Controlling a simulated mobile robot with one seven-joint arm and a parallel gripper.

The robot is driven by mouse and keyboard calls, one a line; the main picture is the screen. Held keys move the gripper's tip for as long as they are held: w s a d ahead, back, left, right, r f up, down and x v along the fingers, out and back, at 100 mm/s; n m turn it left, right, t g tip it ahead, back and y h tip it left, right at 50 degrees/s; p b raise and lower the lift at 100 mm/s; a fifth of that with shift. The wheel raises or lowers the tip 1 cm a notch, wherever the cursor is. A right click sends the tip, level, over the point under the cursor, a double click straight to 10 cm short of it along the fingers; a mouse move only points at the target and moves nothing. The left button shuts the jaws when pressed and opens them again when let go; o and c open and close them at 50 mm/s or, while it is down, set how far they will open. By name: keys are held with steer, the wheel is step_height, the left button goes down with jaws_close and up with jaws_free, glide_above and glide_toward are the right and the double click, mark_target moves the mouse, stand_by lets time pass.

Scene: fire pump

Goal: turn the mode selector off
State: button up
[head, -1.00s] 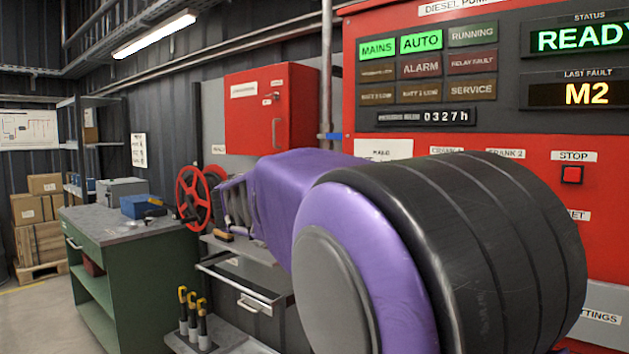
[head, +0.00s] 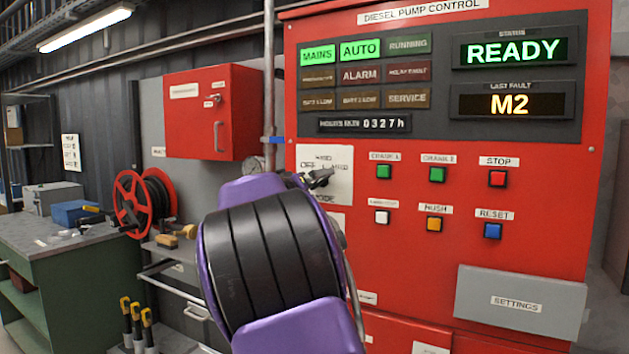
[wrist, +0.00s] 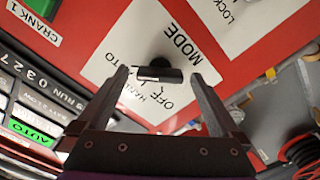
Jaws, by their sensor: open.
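The mode selector is a black knob (wrist: 160,72) on a white plate labelled MODE, with OFF and HAND lettering beside it. In the head view its plate (head: 338,164) is on the red control panel, left of the buttons, and my arm and gripper partly hide it. My gripper (wrist: 158,78) is open, with one finger on each side of the knob in the wrist view. I cannot tell whether the fingers touch it or which mark the knob points to. In the head view my gripper (head: 316,180) is in front of the plate. The AUTO lamp (head: 360,49) is lit green.
Green CRANK buttons (head: 383,172), a red STOP button (head: 497,178) and a blue RESET button (head: 492,231) are right of the selector. A red wall cabinet (head: 213,115) and a hose reel (head: 145,203) are to the left. A green workbench (head: 60,255) stands farther left.

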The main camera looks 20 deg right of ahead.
steer(key=shift+w+d, duration=0.35)
steer(key=shift+d, duration=0.05)
steer(key=c, duration=1.3)
